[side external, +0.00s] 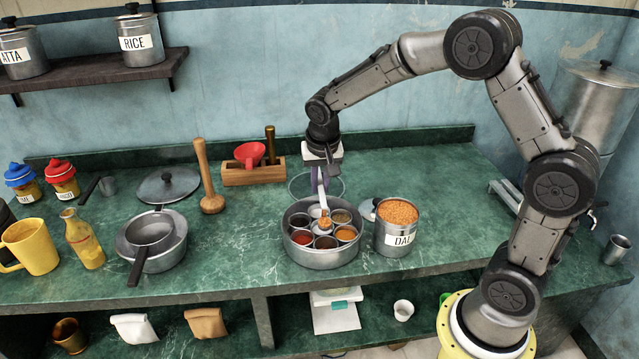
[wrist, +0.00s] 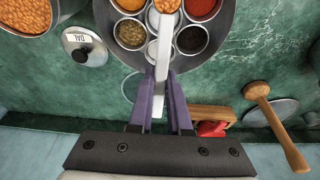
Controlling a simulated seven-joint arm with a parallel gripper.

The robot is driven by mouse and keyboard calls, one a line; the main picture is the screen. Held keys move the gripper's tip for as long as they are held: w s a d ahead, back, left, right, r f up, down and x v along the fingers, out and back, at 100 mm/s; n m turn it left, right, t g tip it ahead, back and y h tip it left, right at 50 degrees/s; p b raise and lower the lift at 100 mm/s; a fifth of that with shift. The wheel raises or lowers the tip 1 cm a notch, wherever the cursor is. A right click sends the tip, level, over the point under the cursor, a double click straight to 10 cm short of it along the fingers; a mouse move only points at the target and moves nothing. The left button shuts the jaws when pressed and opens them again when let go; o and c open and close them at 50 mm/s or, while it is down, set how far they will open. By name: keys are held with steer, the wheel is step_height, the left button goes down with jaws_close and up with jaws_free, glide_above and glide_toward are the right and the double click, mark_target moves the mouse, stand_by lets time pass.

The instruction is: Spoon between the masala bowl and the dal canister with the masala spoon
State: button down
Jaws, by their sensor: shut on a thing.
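My gripper (side external: 318,170) is shut on the light grey handle of the masala spoon (side external: 323,197). Its purple fingers (wrist: 160,112) pinch the handle (wrist: 161,60) in the wrist view. The spoon points down over the middle of the masala bowl (side external: 318,258), a round steel box with several small cups of spices. Orange grains show at the spoon's lower end; I cannot tell how far it is above the centre cup. The dal canister (side external: 401,240), open and full of orange dal, stands just right of the bowl. It also shows in the wrist view (wrist: 57,12).
The dal lid (wrist: 84,46) lies beside the canister. Behind are a wooden rack (side external: 253,176) with a red funnel and a wooden masher (side external: 208,180). Pans (side external: 165,245) stand to the left. The counter right of the canister is mostly clear.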

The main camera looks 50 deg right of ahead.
steer(key=t+h, duration=0.1)
steer(key=s+a+r, duration=0.1)
steer(key=t+h, duration=0.1)
steer(key=shift+s+a+r+t+h, duration=0.2)
steer(key=shift+s+a+t+h, duration=0.05)
steer(key=shift+t+h, duration=0.05)
steer(key=s+a+t+h, duration=0.1)
steer(key=t+h, duration=0.1)
steer(key=s+a+r+t+h, duration=0.1)
steer(key=s+a+t+h, duration=0.1)
steer(key=shift+s+a, duration=0.2)
steer(key=shift+a, duration=0.1)
steer(key=s+a+f+t+h, duration=0.3)
steer(key=s+a+t+h, duration=0.2)
steer(key=s+t+h, duration=0.1)
steer(key=shift+a+f+t+h, duration=0.15)
steer(key=shift+a+t+h, duration=0.2)
steer(key=shift+t+h, duration=0.35)
stand_by(0.4)
stand_by(1.8)
